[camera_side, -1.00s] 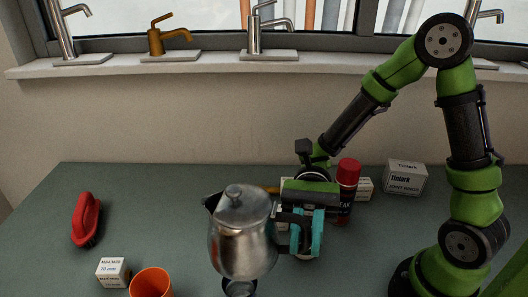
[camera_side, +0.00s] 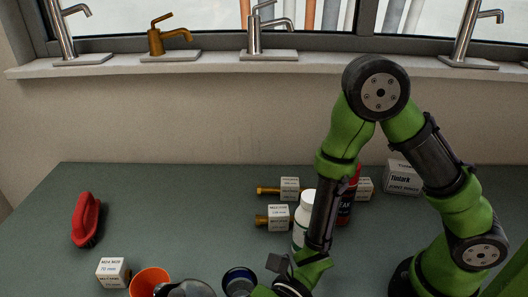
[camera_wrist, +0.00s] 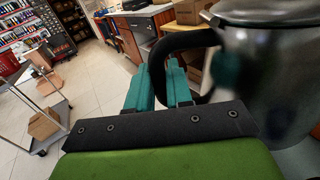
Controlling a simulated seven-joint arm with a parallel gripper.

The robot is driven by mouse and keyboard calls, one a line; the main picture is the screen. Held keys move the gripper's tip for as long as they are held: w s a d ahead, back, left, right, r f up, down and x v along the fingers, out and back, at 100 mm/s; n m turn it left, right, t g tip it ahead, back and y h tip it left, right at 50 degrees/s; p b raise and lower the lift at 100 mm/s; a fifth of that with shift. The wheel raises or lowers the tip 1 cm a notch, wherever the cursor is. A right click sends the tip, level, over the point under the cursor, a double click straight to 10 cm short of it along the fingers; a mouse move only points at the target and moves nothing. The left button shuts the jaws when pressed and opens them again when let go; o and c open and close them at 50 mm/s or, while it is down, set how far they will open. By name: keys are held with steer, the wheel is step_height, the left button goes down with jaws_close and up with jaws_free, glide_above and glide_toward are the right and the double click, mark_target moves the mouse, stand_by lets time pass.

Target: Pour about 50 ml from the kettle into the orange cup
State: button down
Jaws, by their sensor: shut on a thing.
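The orange cup (camera_side: 143,277) stands at the bottom edge of the side view, cut off by the frame. The metal kettle (camera_side: 190,289) shows only its top there, just right of the cup and partly overlapping it in the picture. In the wrist view the kettle (camera_wrist: 280,85) fills the right side. My gripper (camera_wrist: 164,78), with teal fingers, is shut on the kettle's black handle (camera_wrist: 183,40). The fingers are below the frame in the side view. The spout and any liquid are hidden.
A white box (camera_side: 113,271) and a red brush (camera_side: 86,219) are at the left.

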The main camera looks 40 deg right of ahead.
mark_target(181, 285)
steer(key=s+f+t, duration=0.1)
steer(key=s+f, duration=0.2)
steer(key=f, duration=0.2)
steer(key=shift+s+f+m+t, duration=0.25)
steer(key=shift+f+m+t, duration=0.05)
steer(key=shift+f+m, duration=0.1)
steer(key=shift+r, duration=0.1)
steer(key=w+r+m, duration=0.3)
steer(key=r, duration=0.2)
steer(key=w+a+r+m, duration=0.1)
steer(key=w+r+m, duration=0.6)
steer(key=r+m, duration=0.1)
steer(key=r, duration=0.1)
steer(key=shift+w+a+r, duration=0.15)
steer(key=shift+w+r, duration=0.1)
steer(key=shift+r, duration=0.05)
steer(key=shift+w+a+r+m, duration=0.15)
steer(key=shift+w+r+m, duration=0.9)
steer(key=shift+m, duration=0.15)
steer(key=shift+w+r, duration=0.15)
steer(key=shift+w, duration=0.1)
steer(key=shift+w+r+m, duration=0.15)
steer(key=shift+w+m, duration=0.05)
steer(key=shift+m, duration=0.2)
steer(key=shift+w+a+r+m, duration=0.15)
steer(key=shift+w+r+m, duration=0.15)
steer(key=shift+w, duration=0.4)
steer(key=shift+w+a+r+m, duration=0.1)
steer(key=shift+w+r+m, duration=0.1)
steer(key=shift+w+m, duration=0.35)
